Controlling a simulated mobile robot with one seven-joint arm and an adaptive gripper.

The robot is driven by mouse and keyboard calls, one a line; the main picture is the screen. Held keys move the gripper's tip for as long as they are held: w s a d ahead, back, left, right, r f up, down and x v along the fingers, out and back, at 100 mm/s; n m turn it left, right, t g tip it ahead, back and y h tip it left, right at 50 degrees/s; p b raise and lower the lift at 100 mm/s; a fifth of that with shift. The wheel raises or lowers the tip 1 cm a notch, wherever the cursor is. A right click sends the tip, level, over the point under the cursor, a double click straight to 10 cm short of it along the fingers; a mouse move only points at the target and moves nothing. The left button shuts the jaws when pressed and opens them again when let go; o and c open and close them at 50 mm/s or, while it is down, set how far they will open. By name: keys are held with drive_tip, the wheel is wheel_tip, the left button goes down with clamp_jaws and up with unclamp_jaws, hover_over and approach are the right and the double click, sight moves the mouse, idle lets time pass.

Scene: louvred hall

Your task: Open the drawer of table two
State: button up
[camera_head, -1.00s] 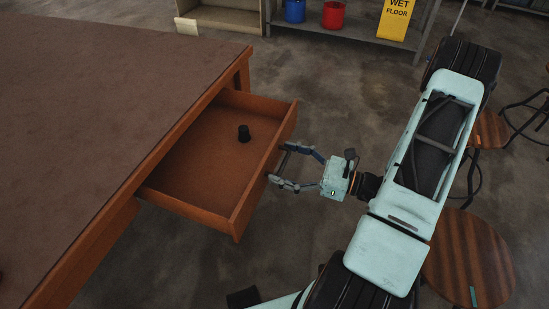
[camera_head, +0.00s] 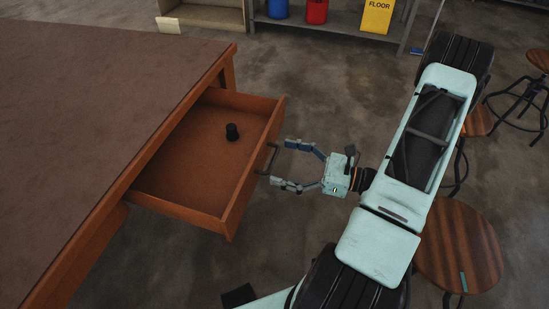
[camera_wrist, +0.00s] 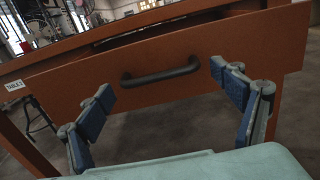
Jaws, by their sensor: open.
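The wooden table (camera_head: 85,75) fills the left of the head view. In the wrist view the drawer front (camera_wrist: 200,48) carries a dark bar handle (camera_wrist: 160,75); a small label (camera_wrist: 15,85) at left seems to read "TABLE 2". My gripper (camera_head: 279,163) is open, just right of the drawer front. In the wrist view its two blue-padded fingertips (camera_wrist: 163,85) are spread either side of the handle, apart from it and holding nothing.
Round wooden stools (camera_head: 458,246) stand at the right, close to my arm. A shelf (camera_head: 345,32) with a blue bucket (camera_head: 277,8), a red bucket (camera_head: 317,11) and a yellow floor sign (camera_head: 377,16) is at the back. The floor between the drawer and shelf is clear.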

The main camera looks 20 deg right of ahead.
drive_tip(key=v, duration=0.9)
